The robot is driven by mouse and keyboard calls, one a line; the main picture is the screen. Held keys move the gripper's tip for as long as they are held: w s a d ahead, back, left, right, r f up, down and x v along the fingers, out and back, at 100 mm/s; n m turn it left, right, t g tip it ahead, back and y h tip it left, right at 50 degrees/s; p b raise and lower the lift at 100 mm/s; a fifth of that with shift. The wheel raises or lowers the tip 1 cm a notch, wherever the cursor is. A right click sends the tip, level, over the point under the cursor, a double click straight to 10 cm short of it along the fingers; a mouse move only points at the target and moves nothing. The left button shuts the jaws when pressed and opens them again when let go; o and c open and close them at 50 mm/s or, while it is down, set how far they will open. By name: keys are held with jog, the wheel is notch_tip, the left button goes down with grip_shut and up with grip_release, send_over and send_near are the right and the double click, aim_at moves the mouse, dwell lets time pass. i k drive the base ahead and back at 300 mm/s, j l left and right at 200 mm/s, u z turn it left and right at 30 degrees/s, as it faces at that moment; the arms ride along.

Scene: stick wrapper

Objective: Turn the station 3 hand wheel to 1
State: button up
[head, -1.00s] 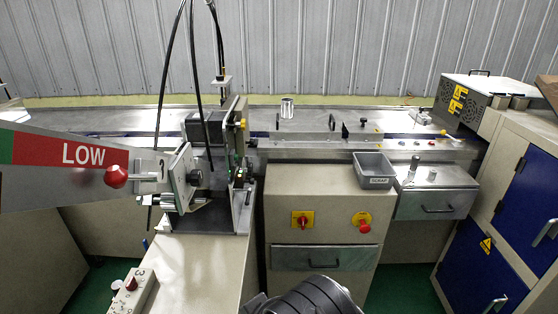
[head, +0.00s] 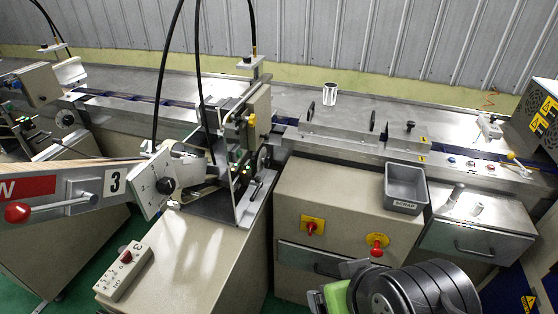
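A dark round wheel (head: 263,158) also shows edge-on at the right side of the station's upright. My dark ribbed arm shows at the bottom right, with a grey and green part at its left, well apart from the station. My gripper's fingers are not visible.
A beige control box (head: 122,270) marked 3, with a red knob, sits on the station's cabinet. A grey scrap bin (head: 406,188), a red switch (head: 311,227) and a red button (head: 377,247) are to the right. A metal can (head: 330,93) stands on the conveyor table. Green floor shows at lower left.

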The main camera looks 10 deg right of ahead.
aim_at(267, 159)
jog(key=i+l+u, duration=0.25)
jog(key=i, duration=0.15)
jog(key=i+l+u, duration=0.1)
jog(key=i+u, duration=0.15)
jog(key=i, duration=0.15)
